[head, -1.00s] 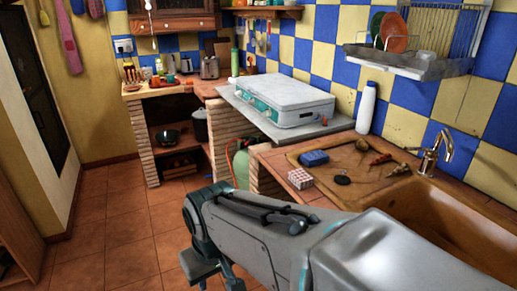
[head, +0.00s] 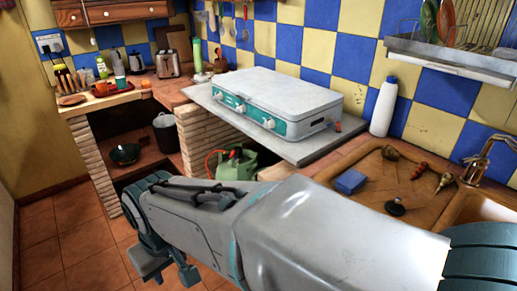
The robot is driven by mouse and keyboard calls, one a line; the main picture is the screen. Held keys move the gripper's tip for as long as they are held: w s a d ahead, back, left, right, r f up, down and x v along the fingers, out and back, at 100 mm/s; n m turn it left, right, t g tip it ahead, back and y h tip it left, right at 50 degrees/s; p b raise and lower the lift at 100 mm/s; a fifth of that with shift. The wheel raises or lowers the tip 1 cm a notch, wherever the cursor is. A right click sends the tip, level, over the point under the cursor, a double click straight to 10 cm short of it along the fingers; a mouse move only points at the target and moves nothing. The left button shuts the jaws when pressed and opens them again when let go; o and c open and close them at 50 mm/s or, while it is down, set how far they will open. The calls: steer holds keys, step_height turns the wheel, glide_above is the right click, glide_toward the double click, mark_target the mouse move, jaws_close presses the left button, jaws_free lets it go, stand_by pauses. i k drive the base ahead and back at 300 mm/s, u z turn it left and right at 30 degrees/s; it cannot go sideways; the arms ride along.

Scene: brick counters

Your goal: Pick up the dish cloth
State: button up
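I cannot make out a clear dish cloth now. A red-and-white checked bundle, possibly the cloth, shows on the sink counter only in the earlier head view; its spot is now hidden behind my arm. A small blue block, sponge or folded cloth (head: 350,181), lies on the wooden drainboard (head: 372,205). My gripper (head: 168,272) is at the lower left, over the floor and well away from the drainboard. Its two fingers appear apart, with nothing seen between them.
The brown sink (head: 485,207) and tap (head: 488,155) are at the right. A white bottle (head: 384,106) stands by the wall. A white camping stove (head: 278,100) sits on a grey slab. A green gas bottle (head: 236,165) stands below. Floor is clear at lower left.

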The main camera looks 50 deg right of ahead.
mark_target(351, 180)
steer(key=i, duration=0.85)
steer(key=z, duration=2.7)
